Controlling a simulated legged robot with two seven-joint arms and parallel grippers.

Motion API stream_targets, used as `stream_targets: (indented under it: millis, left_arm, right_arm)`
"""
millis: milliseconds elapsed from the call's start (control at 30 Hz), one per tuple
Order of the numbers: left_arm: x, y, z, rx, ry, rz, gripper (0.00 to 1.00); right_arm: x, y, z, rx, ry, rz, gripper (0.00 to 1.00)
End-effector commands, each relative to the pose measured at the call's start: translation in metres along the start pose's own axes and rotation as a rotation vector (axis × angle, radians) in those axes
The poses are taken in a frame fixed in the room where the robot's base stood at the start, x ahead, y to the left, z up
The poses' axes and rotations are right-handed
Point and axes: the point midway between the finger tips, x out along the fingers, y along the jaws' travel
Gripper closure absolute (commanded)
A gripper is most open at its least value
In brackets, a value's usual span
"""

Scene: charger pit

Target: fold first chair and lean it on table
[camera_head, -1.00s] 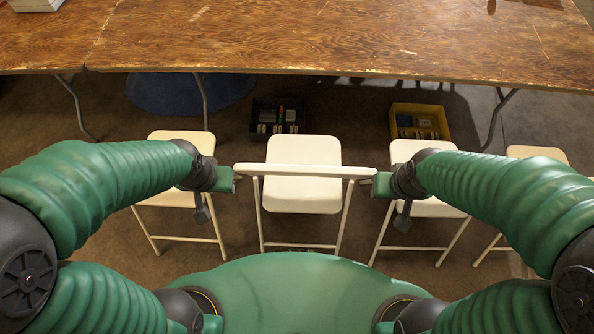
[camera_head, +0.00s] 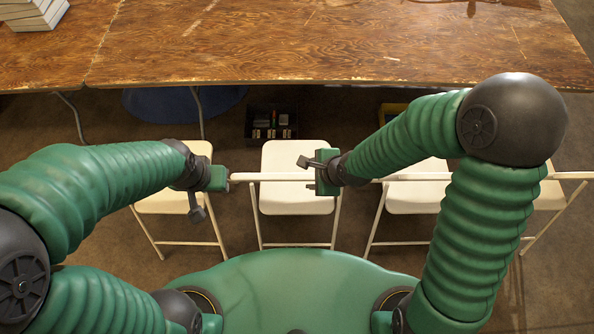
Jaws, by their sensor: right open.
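A cream folding chair (camera_head: 280,203) stands unfolded in front of me, between my grippers. Its top back rail (camera_head: 265,177) runs level across the front of its seat. My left gripper (camera_head: 228,178) is at the left end of this rail, seemingly touching it; its jaws are too small to make out. My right gripper (camera_head: 318,172) is open at the right part of the rail, and hides the rail's right end and part of the seat edge. The brown wooden table (camera_head: 330,45) stretches across the view beyond the chairs.
Another cream chair (camera_head: 172,203) stands to the left and more chairs (camera_head: 415,200) to the right, partly behind my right arm. White books (camera_head: 32,15) lie on the table at left.

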Motion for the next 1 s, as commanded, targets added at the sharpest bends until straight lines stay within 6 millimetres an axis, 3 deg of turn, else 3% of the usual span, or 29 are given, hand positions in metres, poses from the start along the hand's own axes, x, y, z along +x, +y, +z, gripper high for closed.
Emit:
stream_targets:
  millis: [167,400,633,967,1000]
  left_arm:
    - [0.036,0.000,0.009,0.000,-0.001,0.000,0.64]
    - [0.100,0.000,0.024,0.000,-0.001,0.000,0.64]
    - [0.120,0.000,0.029,0.000,0.000,0.000,0.64]
    - [0.120,0.000,0.028,0.000,0.000,0.000,0.64]
    - [0.120,0.000,0.028,0.000,0.000,0.000,0.64]
  right_arm:
    - [0.036,0.005,-0.002,0.006,-0.003,-0.001,0.53]
    - [0.103,0.006,-0.003,0.005,-0.002,0.001,0.53]
    - [0.139,0.003,-0.001,0.006,-0.001,0.001,0.53]
    - [0.142,0.001,0.001,0.006,0.000,0.000,0.53]
    - [0.142,0.001,0.001,0.006,0.000,0.000,0.58]
